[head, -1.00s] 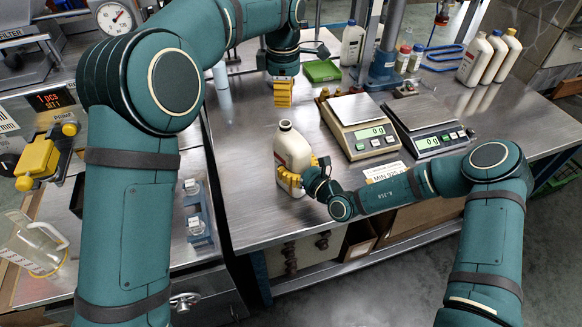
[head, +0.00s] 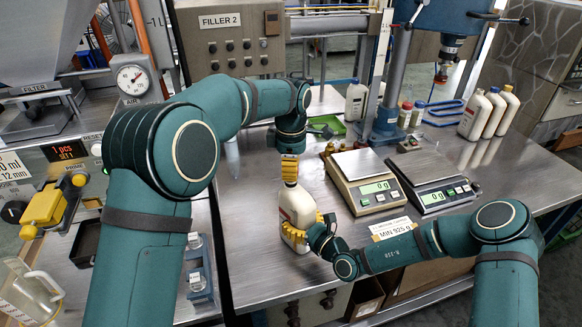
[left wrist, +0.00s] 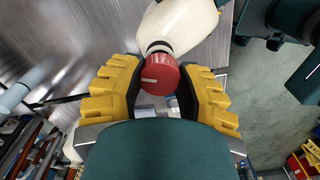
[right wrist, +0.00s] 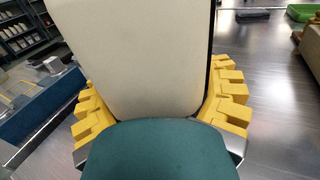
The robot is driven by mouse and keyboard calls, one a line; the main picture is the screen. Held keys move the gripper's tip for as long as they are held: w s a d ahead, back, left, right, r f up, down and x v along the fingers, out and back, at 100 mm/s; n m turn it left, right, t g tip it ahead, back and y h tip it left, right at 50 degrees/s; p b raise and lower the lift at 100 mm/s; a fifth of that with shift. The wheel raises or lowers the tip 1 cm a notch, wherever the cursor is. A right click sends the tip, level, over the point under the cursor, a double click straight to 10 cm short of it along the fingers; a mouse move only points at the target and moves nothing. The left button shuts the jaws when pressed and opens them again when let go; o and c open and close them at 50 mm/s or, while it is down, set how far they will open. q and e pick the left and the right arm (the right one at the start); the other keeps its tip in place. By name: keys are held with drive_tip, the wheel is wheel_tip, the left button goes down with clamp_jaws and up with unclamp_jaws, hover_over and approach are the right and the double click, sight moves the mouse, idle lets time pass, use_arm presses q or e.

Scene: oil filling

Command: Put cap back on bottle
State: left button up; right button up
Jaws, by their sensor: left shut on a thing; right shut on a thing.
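A cream bottle (head: 297,207) with a red label stands on the steel table. My right gripper (head: 306,232) is shut around its lower body, and the bottle fills the space between the yellow fingers (right wrist: 160,105) in the right wrist view. My left gripper (head: 290,168) is directly above the bottle's neck, pointing down. In the left wrist view the left gripper (left wrist: 160,88) is shut on a red cap (left wrist: 160,75), which sits at the bottle's neck (left wrist: 160,47). Whether the cap is threaded on cannot be told. In the head view the left fingers hide the cap.
Two scales (head: 366,190) (head: 432,187) stand right of the bottle, with a sign (head: 392,228) in front. Several capped bottles (head: 475,115) stand at the back right. A drill-like press (head: 437,30) rises behind. The table left of the bottle is clear.

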use_arm(q)
drive_tip(key=shift+f, duration=0.1)
drive_tip(key=shift+f, duration=0.75)
drive_tip(key=shift+f, duration=0.6)
